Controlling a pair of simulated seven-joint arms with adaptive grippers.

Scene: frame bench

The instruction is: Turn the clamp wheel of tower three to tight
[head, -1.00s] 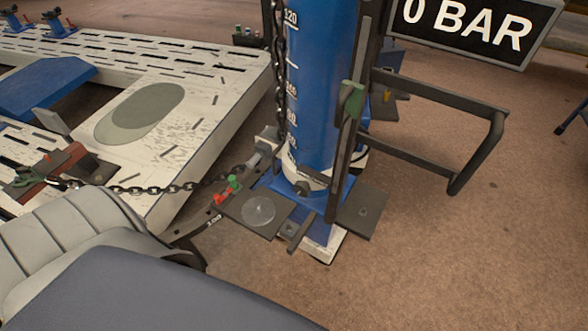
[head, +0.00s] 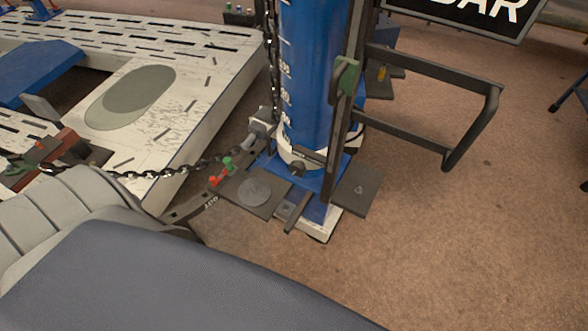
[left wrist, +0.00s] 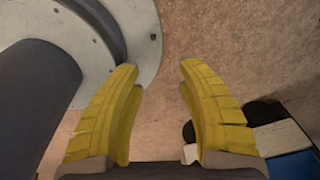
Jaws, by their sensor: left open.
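A blue tower (head: 310,85) with a white scale stands on a blue and white foot in the head view. At its base is a dark plate with a round grey disc (head: 254,191), and a small red and green handle (head: 221,172) is to the left of it. A green part (head: 346,76) sits on the tower's dark upright. I cannot tell which part is the clamp wheel, nor read a tower number. My left gripper (left wrist: 158,75) shows yellow fingers, open and empty, above brown floor in the left wrist view. My right gripper is not in view.
A chain (head: 180,169) runs from the tower's foot to a red clamp (head: 40,157) on the white slotted bench (head: 185,95). A dark bar frame (head: 470,140) juts out right of the tower. Brown floor at right is mostly clear.

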